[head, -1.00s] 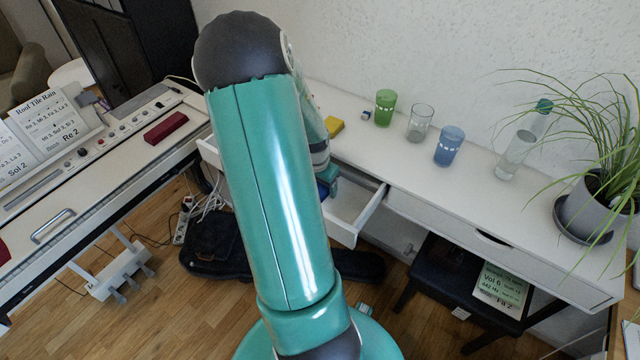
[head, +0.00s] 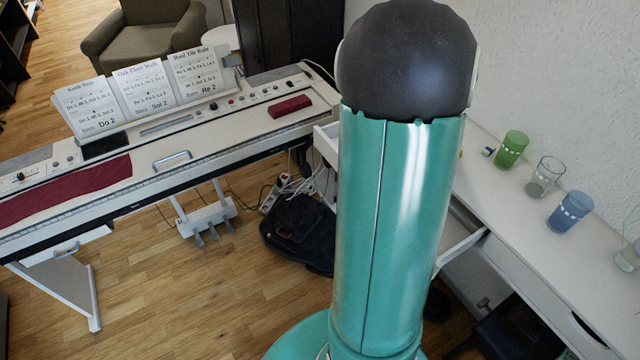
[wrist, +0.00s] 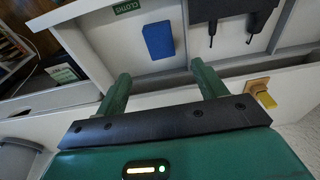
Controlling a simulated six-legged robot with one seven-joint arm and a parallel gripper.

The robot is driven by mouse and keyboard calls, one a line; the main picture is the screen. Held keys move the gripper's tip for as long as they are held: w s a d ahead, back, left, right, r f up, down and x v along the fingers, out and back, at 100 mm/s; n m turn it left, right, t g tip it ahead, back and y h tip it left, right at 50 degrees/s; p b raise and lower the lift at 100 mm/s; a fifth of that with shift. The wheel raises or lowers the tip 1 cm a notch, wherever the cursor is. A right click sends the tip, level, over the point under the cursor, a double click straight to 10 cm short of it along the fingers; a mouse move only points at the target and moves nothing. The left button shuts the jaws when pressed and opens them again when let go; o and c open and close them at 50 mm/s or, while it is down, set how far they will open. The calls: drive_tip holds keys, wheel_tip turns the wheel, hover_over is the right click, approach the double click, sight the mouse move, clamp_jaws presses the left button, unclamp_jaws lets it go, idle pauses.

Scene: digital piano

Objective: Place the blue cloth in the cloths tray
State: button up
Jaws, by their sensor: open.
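The blue cloth (wrist: 158,40), a small folded rectangle, lies in the white drawer compartment marked with a green CLOTHS label (wrist: 130,6) in the wrist view. This compartment (wrist: 110,45) is the cloths tray. My gripper (wrist: 160,76) is open, with its two green fingers apart and nothing between them. The fingers point toward the cloth, which is clear of both. In the head view my own arm hides the gripper and the cloth, and only the edge of the open drawer (head: 462,247) shows.
Dark items (wrist: 235,15) lie in the compartment to the right of a divider. A yellow object (wrist: 265,97) is near the right finger. A green cup (head: 511,149), a clear glass (head: 545,177) and a blue cup (head: 570,212) stand on the desk. The piano (head: 240,125) is at left.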

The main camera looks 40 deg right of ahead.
drive_tip(key=w+a+r+n+t, duration=0.1)
drive_tip(key=w+a+r+n, duration=0.25)
drive_tip(key=a, duration=0.45)
drive_tip(key=w+a+r+n+t+y, duration=0.1)
drive_tip(key=w+a+r+n, duration=0.25)
drive_tip(key=a, duration=0.35)
drive_tip(key=w+a+r+n+t, duration=0.25)
drive_tip(key=w+a+r, duration=0.25)
drive_tip(key=a, duration=0.3)
drive_tip(key=s+a+r+n, duration=0.2)
drive_tip(key=a+n, duration=0.1)
drive_tip(key=a, duration=0.3)
drive_tip(key=s+a+r+n+t, duration=0.1)
drive_tip(key=s+a+r+n, duration=0.1)
drive_tip(key=a+n, duration=0.2)
drive_tip(key=s+a+r+n, duration=0.1)
drive_tip(key=a+r+n, duration=0.1)
drive_tip(key=a, duration=0.6)
drive_tip(key=shift+s+r+n+y, duration=0.2)
drive_tip(key=shift+s+n+y, duration=0.2)
drive_tip(key=shift+n, duration=0.25)
